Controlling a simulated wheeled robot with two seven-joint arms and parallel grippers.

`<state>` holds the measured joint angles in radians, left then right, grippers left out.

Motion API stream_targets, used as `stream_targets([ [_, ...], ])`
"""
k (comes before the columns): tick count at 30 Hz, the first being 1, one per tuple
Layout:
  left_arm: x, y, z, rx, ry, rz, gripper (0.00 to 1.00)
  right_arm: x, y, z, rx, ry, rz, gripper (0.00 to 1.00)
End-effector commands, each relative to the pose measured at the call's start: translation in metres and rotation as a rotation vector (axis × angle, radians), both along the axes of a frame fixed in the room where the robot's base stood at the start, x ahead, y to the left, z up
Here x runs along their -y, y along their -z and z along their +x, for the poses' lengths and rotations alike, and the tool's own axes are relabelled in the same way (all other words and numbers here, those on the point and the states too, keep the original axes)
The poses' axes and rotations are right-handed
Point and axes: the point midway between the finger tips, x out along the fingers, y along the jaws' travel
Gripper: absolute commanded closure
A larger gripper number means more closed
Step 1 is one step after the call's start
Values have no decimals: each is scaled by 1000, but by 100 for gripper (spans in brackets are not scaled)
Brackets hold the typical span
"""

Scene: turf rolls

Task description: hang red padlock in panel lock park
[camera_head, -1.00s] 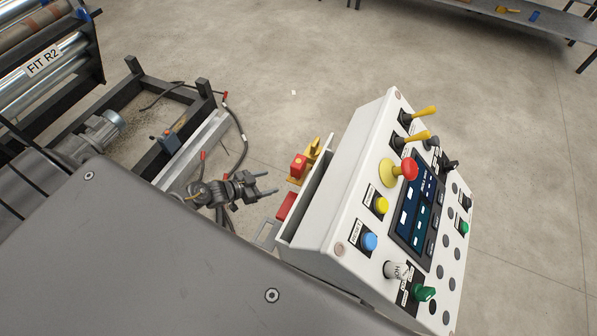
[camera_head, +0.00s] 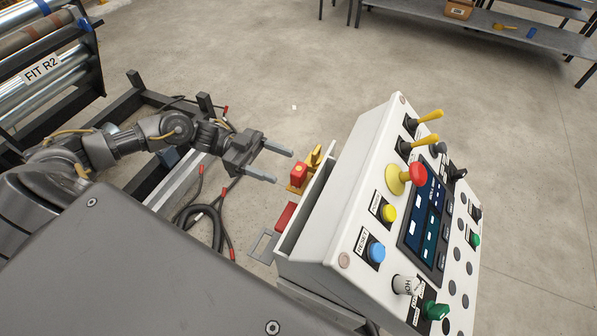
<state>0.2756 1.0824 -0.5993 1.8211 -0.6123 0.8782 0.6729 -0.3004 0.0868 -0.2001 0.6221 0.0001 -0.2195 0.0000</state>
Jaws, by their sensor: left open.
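My left gripper (camera_head: 282,166) comes in from the left, open and empty, its two grey fingers pointing right toward the left side of the control panel (camera_head: 345,190). Just past the fingertips, a small red block (camera_head: 298,174) sits against a yellow piece (camera_head: 314,157) on the panel's side. A second red block (camera_head: 285,216) is lower on that side, above a grey square loop (camera_head: 263,246). I cannot tell for certain which red block is the padlock or which fitting is the lock park. My right gripper is not in view.
The panel's face carries a red mushroom button (camera_head: 417,174), yellow levers (camera_head: 425,141) and coloured knobs. A roller machine (camera_head: 45,65) stands at the left, with black cables (camera_head: 205,212) on the floor. A bench (camera_head: 490,30) is at the back right. Floor beyond the panel is clear.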

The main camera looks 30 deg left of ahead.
Motion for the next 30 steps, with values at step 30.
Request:
stream_targets([
  [30, 65, 7, 4, 1, -1, 1, 43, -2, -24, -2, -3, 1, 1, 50],
])
